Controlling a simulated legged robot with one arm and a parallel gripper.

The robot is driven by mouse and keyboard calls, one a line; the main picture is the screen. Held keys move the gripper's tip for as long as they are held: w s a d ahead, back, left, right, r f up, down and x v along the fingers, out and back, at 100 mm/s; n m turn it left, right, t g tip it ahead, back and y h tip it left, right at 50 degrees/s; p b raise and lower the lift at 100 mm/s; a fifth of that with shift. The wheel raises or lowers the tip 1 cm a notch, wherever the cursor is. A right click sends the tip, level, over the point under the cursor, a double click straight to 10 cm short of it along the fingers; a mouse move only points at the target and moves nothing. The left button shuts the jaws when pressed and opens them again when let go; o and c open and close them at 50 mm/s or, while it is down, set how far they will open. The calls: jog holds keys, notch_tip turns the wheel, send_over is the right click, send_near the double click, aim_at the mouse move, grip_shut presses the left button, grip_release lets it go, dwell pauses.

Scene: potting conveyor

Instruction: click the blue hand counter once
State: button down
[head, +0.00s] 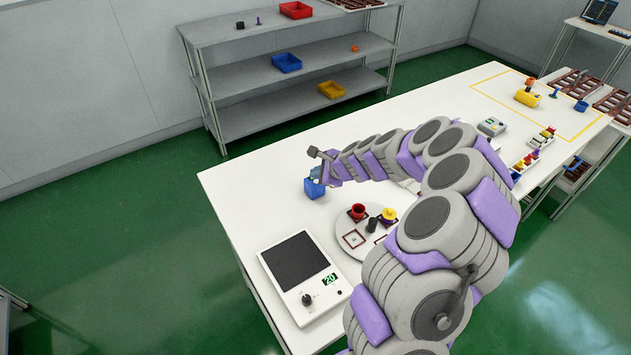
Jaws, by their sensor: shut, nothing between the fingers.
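The blue hand counter (314,189) appears as a small blue block on the white table, near its left edge and past the round plate. My gripper (321,172) is at the far end of my grey and purple arm, right at the counter's top. It looks shut, with nothing held. The end of my arm hides part of the counter's top and right side. I cannot tell whether the fingertips touch it, and its display cannot be read.
A round plate (349,236) carries a red pot (357,211) and a yellow piece. A scale-like device (335,292) showing 20 stands at the front. Other small items lie at the far right. Grey shelves (240,77) stand behind. The table's left end is clear.

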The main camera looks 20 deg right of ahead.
jog(key=shift+d, duration=0.25)
jog(key=shift+a+f, duration=0.1)
jog(key=shift+a, duration=0.05)
jog(key=shift+a+f, duration=0.15)
jog(key=shift+f, duration=0.05)
dwell(0.3)
jog(key=shift+f, duration=0.5)
dwell(0.5)
jog(key=shift+r, duration=0.1)
jog(key=shift+r+p, duration=0.75)
jog(key=shift+p, duration=0.1)
jog(key=shift+r, duration=0.1)
